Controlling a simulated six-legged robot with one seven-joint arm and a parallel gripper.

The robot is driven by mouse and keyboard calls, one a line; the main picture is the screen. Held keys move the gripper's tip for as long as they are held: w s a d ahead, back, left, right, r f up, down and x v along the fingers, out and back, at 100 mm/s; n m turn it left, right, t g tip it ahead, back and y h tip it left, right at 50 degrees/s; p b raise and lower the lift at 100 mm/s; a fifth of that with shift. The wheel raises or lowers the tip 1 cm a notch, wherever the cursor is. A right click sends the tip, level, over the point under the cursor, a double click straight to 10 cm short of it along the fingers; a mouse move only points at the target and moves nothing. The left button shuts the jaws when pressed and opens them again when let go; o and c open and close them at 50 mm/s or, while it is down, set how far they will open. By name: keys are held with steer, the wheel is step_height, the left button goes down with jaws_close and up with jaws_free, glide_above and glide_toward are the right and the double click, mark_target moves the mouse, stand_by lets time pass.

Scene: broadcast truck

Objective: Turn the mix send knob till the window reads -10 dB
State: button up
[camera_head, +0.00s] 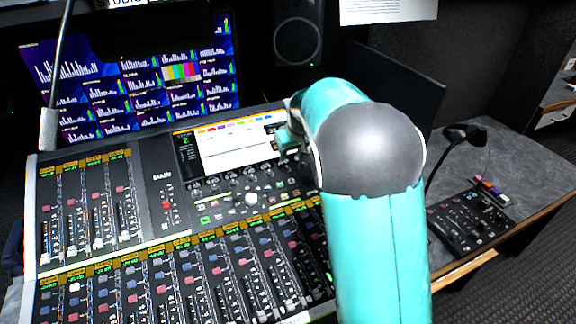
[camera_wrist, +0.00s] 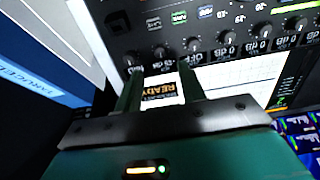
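The mixing console (camera_head: 155,190) has a screen (camera_head: 235,145) with a row of small dark knobs (camera_head: 212,181) below it. In the wrist view the knob row (camera_wrist: 193,44) runs beyond the fingertips, upside down, with small dark readout windows (camera_wrist: 258,45) beside the knobs. Several windows seem to show dB values, but I cannot read them surely. Which knob is the mix send is not clear. My gripper (camera_wrist: 160,72) is open and empty, its fingers over the screen's edge, close to the knobs. A "READY" label (camera_wrist: 160,88) shows between the fingers. In the head view my arm hides the console's right part.
Fader strips (camera_head: 200,270) fill the console's front. A monitor wall (camera_head: 130,80) and a speaker (camera_head: 298,40) stand behind. A dark monitor (camera_head: 400,85) stands behind my arm. A small control panel (camera_head: 470,218) and a desk lamp (camera_head: 455,150) occupy the right desk.

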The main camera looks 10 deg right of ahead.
mark_target(287, 167)
steer(key=x, duration=0.7)
steer(key=shift+w+f, duration=0.15)
steer(key=shift+f, duration=0.1)
jaws_close()
